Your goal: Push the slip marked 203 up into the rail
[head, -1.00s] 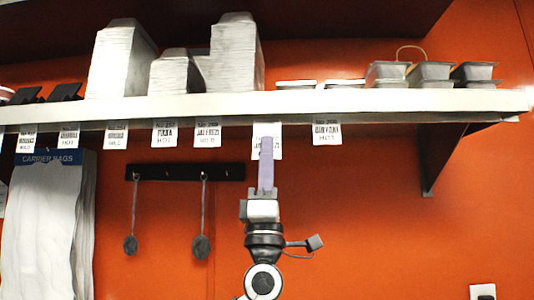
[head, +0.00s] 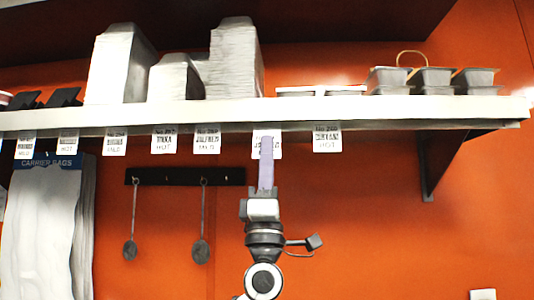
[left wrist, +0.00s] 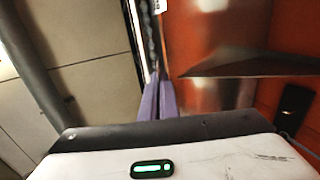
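A row of white paper slips hangs from the rail (head: 350,113) along the shelf's front edge. The slip at my gripper (head: 275,152) hangs slightly lower than its neighbours; its print is partly covered and I cannot read its number. My left gripper (head: 266,140) points straight up with its purple fingers in front of this slip. In the left wrist view the fingers (left wrist: 158,82) are together, with nothing visible between them. A small white patch, perhaps a slip (left wrist: 160,6), shows beyond the tips. I cannot tell exactly where the fingertips touch. My right gripper is out of view.
Neighbouring slips hang close by on the left (head: 207,140) and right (head: 327,138). Stacked boxes (head: 235,62) and metal containers (head: 432,77) stand on the shelf. Below are a black hook strip (head: 160,176) with two ladles and carrier bags (head: 42,225).

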